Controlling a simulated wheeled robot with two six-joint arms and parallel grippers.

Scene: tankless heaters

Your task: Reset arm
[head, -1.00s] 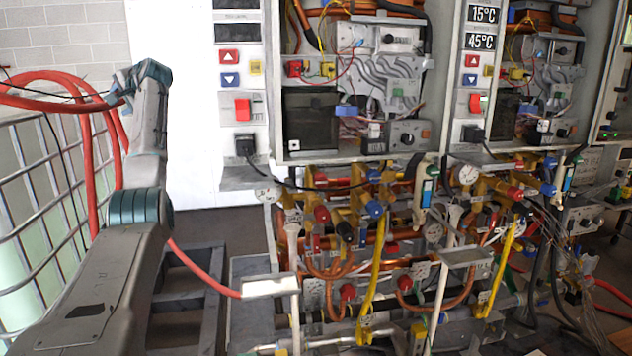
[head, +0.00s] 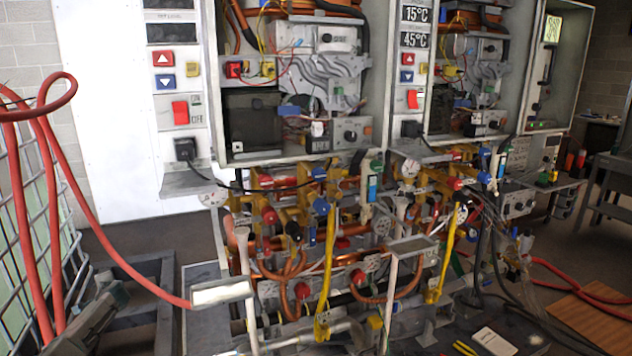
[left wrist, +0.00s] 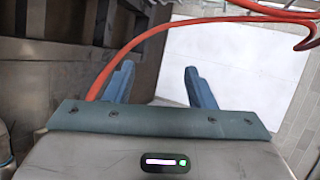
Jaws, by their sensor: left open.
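The same kind of red hose (head: 110,250) loops down the left side of the head view. My right gripper is in neither view.
Heater cabinets (head: 295,100) with several valves and copper pipes (head: 290,285) below fill the middle. A wire cage (head: 40,250) stands at the left. A white panel (head: 110,110) is behind. A wooden board (head: 590,315) lies at the lower right.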

